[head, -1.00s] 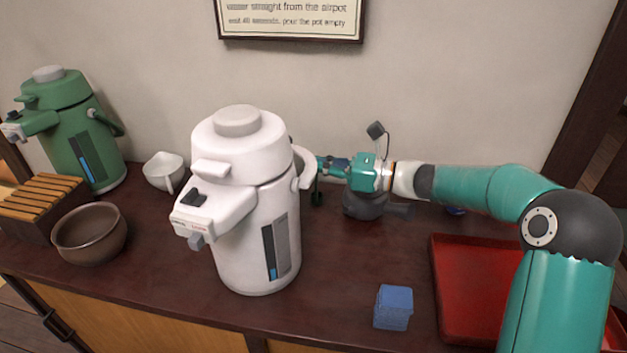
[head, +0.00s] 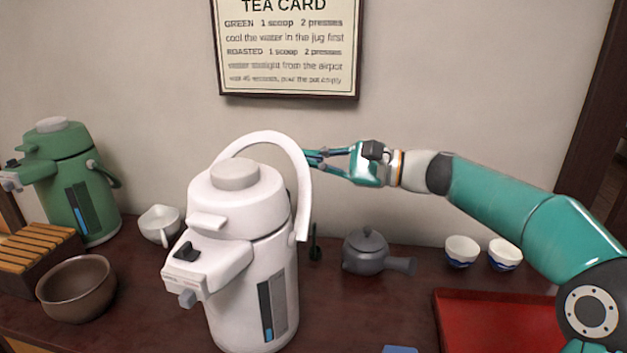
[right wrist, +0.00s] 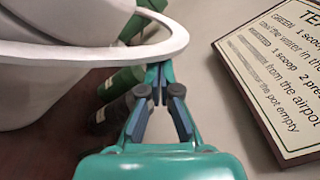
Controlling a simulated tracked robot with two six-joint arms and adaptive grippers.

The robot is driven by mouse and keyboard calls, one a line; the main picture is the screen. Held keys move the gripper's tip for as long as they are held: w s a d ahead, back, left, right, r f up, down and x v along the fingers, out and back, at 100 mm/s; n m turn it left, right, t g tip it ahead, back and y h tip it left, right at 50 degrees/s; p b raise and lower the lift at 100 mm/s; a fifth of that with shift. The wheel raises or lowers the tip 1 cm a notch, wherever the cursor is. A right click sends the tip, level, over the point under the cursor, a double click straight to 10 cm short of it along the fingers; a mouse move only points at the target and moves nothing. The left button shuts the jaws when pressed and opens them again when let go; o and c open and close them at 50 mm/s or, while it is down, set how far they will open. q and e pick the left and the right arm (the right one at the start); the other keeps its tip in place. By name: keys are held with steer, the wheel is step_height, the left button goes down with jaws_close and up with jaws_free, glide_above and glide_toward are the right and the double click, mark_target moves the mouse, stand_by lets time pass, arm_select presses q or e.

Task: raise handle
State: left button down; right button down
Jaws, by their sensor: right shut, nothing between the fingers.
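The white airpot (head: 232,305) stands on the dark counter, its spout pointing left and toward me. Its white carrying handle (head: 304,195) is swung up in an arch above the lid. The handle crosses the right wrist view (right wrist: 95,53) as a white band. My right gripper (head: 310,158) is at the right side of the arch, with its fingers shut and empty. In the right wrist view its fingertips (right wrist: 160,70) are close at the handle's edge; I cannot tell whether they touch. My left gripper is not in view.
A green airpot (head: 62,165), a slatted wooden box (head: 38,250), a brown bowl (head: 75,290) and a white jug (head: 160,224) stand left. A dark teapot (head: 366,252), two cups (head: 461,252) and a red tray (head: 490,315) are right. A blue block (head: 400,349) is at the bottom edge.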

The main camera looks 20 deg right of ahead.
steer(key=s+a+r+n+b, duration=0.1)
steer(key=s+n+b, duration=0.1)
steer(key=s+a+r+n+b, duration=0.2)
steer(key=n, duration=0.1)
steer(key=s+a+r+n+b, duration=0.2)
steer(key=n, duration=0.1)
steer(key=shift+s+a+r, duration=0.15)
steer(key=shift+a+r, duration=0.05)
steer(key=shift+s+a+r+n+b, duration=0.2)
steer(key=shift+s+a+n+b, duration=0.2)
steer(key=shift+s+n, duration=0.05)
steer(key=shift+s+a+r+n+b, duration=0.15)
steer(key=shift+s+a+n+b, duration=0.2)
steer(key=shift+s+n, duration=0.1)
